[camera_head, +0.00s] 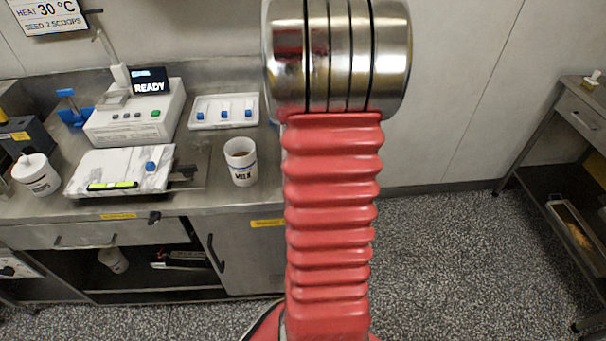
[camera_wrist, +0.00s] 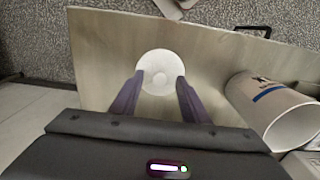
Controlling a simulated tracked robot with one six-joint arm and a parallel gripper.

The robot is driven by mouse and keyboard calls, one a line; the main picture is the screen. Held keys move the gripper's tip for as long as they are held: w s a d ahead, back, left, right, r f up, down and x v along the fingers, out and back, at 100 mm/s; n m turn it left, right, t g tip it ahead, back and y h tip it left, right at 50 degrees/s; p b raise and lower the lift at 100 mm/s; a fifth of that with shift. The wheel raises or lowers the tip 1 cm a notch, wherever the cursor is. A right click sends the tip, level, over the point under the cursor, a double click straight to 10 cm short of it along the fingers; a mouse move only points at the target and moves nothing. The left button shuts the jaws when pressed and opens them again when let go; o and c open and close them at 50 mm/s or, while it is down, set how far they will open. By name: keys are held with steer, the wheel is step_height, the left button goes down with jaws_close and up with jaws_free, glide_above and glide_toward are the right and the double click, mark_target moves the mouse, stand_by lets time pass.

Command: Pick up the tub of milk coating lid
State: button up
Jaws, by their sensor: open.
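A round white lid (camera_wrist: 160,72) with a small raised centre lies on the steel counter in the wrist view. My gripper (camera_wrist: 157,92) is open, with its two dark fingers on either side of the lid's near part. I cannot tell how high the fingertips are above it. An open white tub (camera_wrist: 262,98) with a blue band stands to the right of the lid in the wrist view. In the head view, an open tub labelled MILK (camera_head: 241,165) with brown contents stands near the counter's right end. My arm hides the gripper and lid there.
A cart (camera_head: 585,110) stands at the right. The floor between is clear.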

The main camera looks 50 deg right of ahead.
steer(key=shift+f, duration=0.4)
steer(key=shift+c, duration=0.2)
jaws_close()
stand_by(0.3)
